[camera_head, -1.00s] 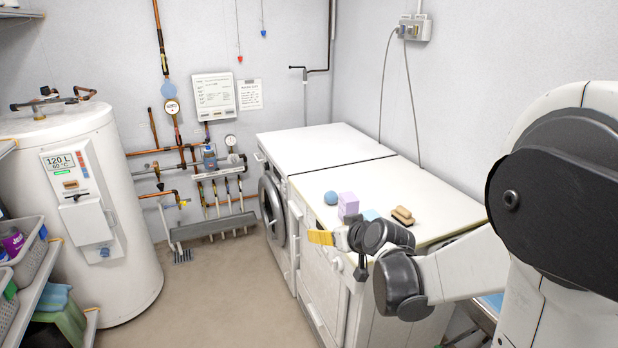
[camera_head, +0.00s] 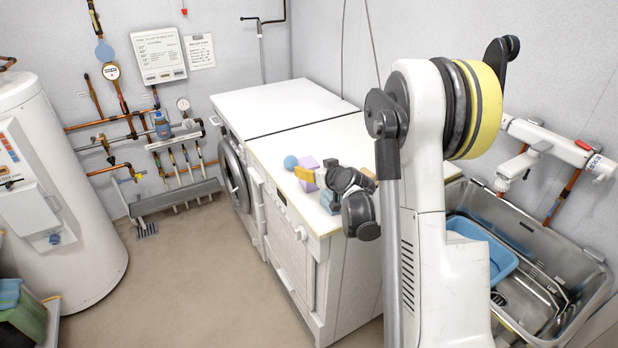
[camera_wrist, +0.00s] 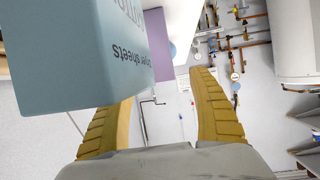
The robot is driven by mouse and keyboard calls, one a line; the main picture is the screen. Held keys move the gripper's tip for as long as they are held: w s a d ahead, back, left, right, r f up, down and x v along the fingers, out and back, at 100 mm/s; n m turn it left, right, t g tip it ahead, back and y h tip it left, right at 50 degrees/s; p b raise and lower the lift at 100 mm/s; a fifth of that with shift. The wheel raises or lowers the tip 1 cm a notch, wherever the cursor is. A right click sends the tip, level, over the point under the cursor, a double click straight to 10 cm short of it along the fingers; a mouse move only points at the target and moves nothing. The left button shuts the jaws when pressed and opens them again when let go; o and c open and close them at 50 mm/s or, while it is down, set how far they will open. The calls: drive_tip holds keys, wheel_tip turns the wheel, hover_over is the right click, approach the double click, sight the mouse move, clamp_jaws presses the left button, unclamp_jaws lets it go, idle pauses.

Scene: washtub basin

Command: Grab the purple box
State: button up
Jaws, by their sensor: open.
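The purple box (camera_head: 311,162) stands on the white counter, partly hidden behind my yellow fingertips. In the wrist view the purple box (camera_wrist: 157,42) is a lavender face beyond the fingers, partly covered by a pale blue box. My gripper (camera_head: 305,174) is open and low over the counter, on the near side of the purple box. In the wrist view my gripper (camera_wrist: 168,88) has its two yellow fingers apart, with nothing clearly held between them. I cannot tell whether a finger touches the purple box.
The pale blue box (camera_head: 328,202) with printed text is close to my gripper and covers part of the left finger in the wrist view (camera_wrist: 80,55). A blue ball (camera_head: 290,162) sits left of the purple box. A sink (camera_head: 560,250) holding a blue tub (camera_head: 490,242) is at right.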

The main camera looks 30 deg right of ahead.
drive_tip(key=b+x, duration=0.1)
drive_tip(key=x, duration=0.2)
drive_tip(key=shift+w+d+f, duration=0.1)
drive_tip(key=shift+w+d, duration=0.05)
drive_tip(key=shift+w, duration=0.1)
drive_tip(key=c, duration=1.4)
drive_tip(key=shift+o, duration=0.2)
